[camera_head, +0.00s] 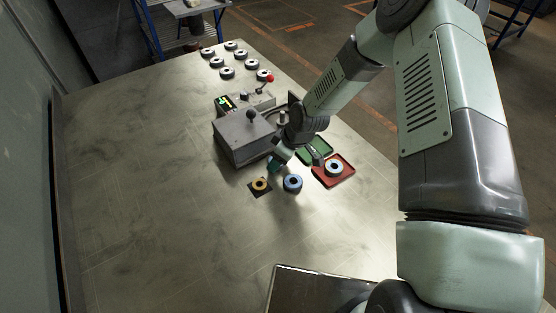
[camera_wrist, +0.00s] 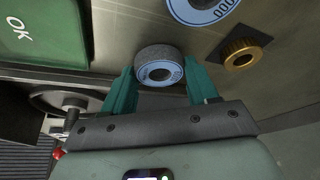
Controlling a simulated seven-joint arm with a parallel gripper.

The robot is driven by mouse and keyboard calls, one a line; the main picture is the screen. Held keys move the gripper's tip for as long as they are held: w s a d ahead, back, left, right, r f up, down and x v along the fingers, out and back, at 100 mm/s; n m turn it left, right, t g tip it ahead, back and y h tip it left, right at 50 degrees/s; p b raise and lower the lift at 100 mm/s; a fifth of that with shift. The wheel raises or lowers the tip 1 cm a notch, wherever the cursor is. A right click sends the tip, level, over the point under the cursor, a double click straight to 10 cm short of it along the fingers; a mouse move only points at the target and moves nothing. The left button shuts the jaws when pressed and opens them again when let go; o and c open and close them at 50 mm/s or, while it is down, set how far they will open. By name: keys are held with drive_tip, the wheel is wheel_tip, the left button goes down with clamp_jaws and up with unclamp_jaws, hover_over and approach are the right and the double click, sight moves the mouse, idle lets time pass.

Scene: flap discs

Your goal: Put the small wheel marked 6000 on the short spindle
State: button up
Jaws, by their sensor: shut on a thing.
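My gripper (camera_wrist: 161,88) has its teal fingers shut on a small dark wheel with a blue label (camera_wrist: 159,72). The label's print is too small to read, and I cannot tell whether the wheel touches the table. In the head view my gripper (camera_head: 275,164) is beside the grey box, and the held wheel is not clear there. A larger blue-labelled wheel (camera_head: 292,183) lies on the table; it also shows at the top of the wrist view (camera_wrist: 202,8), its print ending in zeros. A brass round piece (camera_head: 260,184) sits on a dark square plate. I cannot make out a short spindle for certain.
A green tray (camera_wrist: 40,30) marked OK lies close by. A red tray (camera_head: 347,178) holds another wheel (camera_head: 334,166). A grey box with a black knob (camera_head: 242,137) and a device with a red-ball lever (camera_head: 270,79) stand behind. Several wheels are at the back. The table's left is clear.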

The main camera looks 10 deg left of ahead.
wheel_tip(320, 180, up, 9)
drive_tip(key=r, duration=0.2)
hover_over(284, 113)
drive_tip(key=shift+f, duration=0.15)
drive_tip(key=shift+w+f, duration=0.15)
drive_tip(key=shift+f, duration=1.55)
drive_tip(key=shift+f, duration=1)
idle(0.5)
drive_tip(key=shift+f, duration=1.6)
drive_tip(key=o, duration=1.4)
drive_tip(key=shift+r, duration=3.8)
